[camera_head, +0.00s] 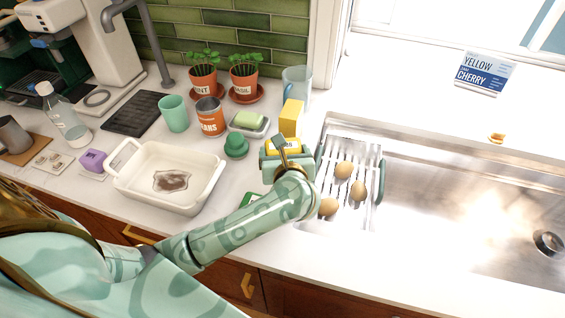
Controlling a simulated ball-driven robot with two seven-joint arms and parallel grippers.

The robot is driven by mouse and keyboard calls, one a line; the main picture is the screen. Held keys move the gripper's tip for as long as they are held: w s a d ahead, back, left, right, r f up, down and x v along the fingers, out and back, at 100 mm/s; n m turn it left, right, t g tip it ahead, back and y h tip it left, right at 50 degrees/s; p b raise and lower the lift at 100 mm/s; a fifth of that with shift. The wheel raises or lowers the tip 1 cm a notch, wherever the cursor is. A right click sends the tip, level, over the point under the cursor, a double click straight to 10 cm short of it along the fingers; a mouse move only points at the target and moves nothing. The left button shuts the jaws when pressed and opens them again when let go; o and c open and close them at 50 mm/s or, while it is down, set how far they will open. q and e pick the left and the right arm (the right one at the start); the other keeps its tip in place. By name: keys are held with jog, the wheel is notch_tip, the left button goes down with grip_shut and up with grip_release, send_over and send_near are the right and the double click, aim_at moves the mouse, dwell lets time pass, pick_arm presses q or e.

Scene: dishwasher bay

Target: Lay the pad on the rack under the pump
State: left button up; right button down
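My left gripper (287,152) is above the counter at the left edge of the sink. A yellow item with dark marks (284,146) shows right at its fingers. I cannot tell whether it is held or lies behind them. A yellow block (291,117) stands just beyond. A small green item (252,201), partly hidden by my forearm, lies on the counter; I cannot tell whether it is the pad. A slatted metal rack (350,153) with green handles spans the left of the sink and bears several brown egg-shaped items (343,170). No pump is clearly recognisable. My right gripper is not in view.
A white baking dish (208,160), green-lidded item (235,146), soap dish (262,131), teal cup (174,113) and orange can (209,117) crowd the counter. Potted herbs (243,76) and a glass (297,84) stand behind. The right sink basin (450,210) is largely empty.

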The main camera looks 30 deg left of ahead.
pick_arm(q)
jog(key=shift+w+a+f, duration=0.15)
jog(key=shift+f, duration=0.2)
jog(key=f, duration=0.2)
jog(key=f+b, duration=0.1)
jog(key=shift+w+a+f, duration=0.25)
jog(key=shift+f, duration=0.15)
